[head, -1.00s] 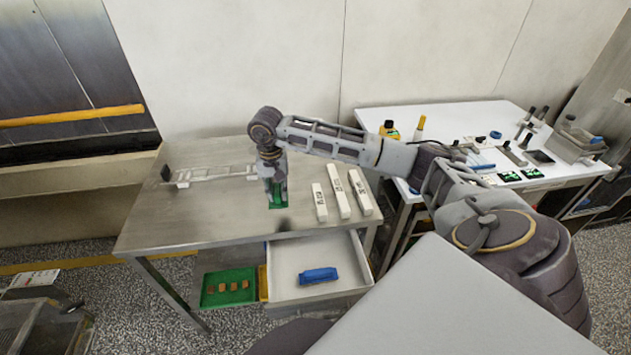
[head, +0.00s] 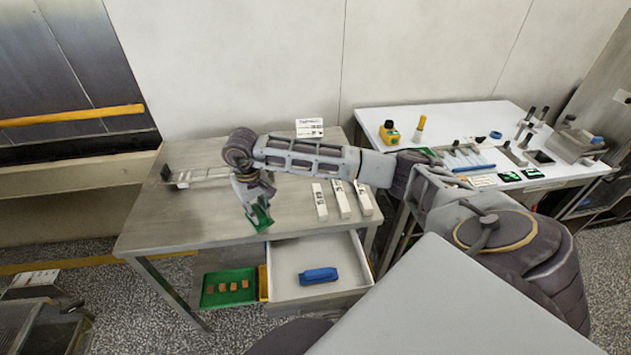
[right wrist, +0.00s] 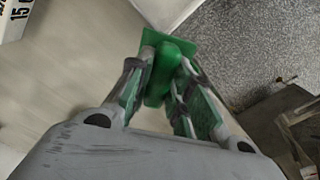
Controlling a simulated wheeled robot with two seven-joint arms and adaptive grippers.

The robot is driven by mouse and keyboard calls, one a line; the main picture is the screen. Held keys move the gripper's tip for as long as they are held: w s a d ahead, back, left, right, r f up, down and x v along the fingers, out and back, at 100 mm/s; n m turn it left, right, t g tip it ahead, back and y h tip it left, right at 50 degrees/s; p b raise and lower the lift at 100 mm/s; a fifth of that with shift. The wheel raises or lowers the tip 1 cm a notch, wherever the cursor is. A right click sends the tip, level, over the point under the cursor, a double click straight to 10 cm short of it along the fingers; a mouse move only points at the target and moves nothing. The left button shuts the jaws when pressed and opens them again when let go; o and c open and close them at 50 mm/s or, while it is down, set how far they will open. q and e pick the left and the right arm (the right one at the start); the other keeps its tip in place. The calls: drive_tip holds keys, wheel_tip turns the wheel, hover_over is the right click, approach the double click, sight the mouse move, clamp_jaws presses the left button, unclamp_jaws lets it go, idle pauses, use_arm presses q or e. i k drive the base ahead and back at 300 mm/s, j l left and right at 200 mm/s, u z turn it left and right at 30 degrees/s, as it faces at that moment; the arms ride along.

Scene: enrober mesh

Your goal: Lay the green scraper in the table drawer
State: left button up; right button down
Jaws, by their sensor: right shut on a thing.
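The green scraper (head: 261,216) is in my right gripper (head: 257,207), which is shut on it. In the head view it hangs tilted over the table's front edge, left of the open drawer. In the right wrist view, the green scraper (right wrist: 168,48) sits between the fingers of the right gripper (right wrist: 163,85), its wide end pointing away. The table drawer (head: 312,285) is pulled open and has a pale inside. A blue object (head: 318,275) lies in it. My left gripper is not in view.
Several white labelled blocks (head: 341,198) stand on the steel table (head: 180,220), right of the gripper. A green tray (head: 229,298) with small brown pieces is below, left of the drawer. A white bench (head: 450,115) with tools stands at the right.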

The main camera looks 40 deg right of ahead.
sight(316, 264)
drive_tip(key=k+l+u, duration=0.1)
drive_tip(key=l+u, duration=0.15)
drive_tip(key=l, duration=0.3)
drive_tip(key=k+l+u, duration=0.25)
drive_tip(key=l, duration=0.25)
drive_tip(key=k+l+u, duration=0.25)
drive_tip(key=l, duration=0.25)
drive_tip(key=k+l+u, duration=0.1)
drive_tip(key=l+u, duration=0.2)
drive_tip(key=l, duration=0.15)
drive_tip(key=k+l+u, duration=0.25)
drive_tip(key=k+l, duration=0.05)
drive_tip(key=l, duration=0.05)
